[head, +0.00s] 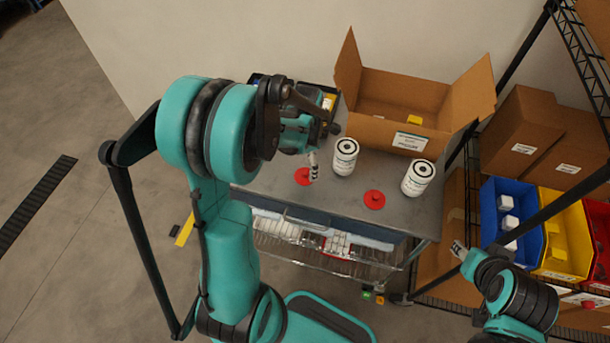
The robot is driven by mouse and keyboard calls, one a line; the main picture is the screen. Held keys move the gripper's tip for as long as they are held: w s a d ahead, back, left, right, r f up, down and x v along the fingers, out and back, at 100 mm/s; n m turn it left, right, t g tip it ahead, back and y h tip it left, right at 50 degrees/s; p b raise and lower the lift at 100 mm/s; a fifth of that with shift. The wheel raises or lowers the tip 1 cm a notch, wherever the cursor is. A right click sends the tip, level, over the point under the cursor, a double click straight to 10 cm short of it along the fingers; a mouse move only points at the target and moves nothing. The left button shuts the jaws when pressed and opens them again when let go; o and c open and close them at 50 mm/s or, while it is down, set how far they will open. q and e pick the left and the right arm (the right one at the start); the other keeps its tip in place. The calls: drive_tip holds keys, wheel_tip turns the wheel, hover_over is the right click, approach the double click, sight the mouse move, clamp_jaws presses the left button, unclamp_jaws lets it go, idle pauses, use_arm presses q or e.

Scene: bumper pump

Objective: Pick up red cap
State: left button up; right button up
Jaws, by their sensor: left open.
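Two flat red caps lie on the grey table (348,205). One red cap (303,177) is at the left, just below my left gripper. The other red cap (375,199) lies between and in front of two white canisters. My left gripper (313,170) is open and points down beside the left cap; its fingers are small in the picture and partly overlap the cap's right side. I cannot tell whether they touch it. My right gripper (458,250) is at the lower right, off the table's right edge, away from both caps; its jaws are too small to read.
White canisters stand behind the caps, one in the middle (344,163) and one at the right (418,182). An open cardboard box (385,133) is at the back. Blue (522,245), yellow (567,252) and red bins sit on the right rack. The table's front middle is clear.

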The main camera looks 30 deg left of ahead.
sight(306, 172)
use_arm(q)
wheel_tip(306, 172, down, 5)
drive_tip(key=shift+w+r+b, duration=0.1)
drive_tip(key=shift+b, duration=0.6)
drive_tip(key=shift+a, duration=0.1)
drive_tip(key=c, duration=0.9)
drive_tip(key=shift+c, duration=0.2)
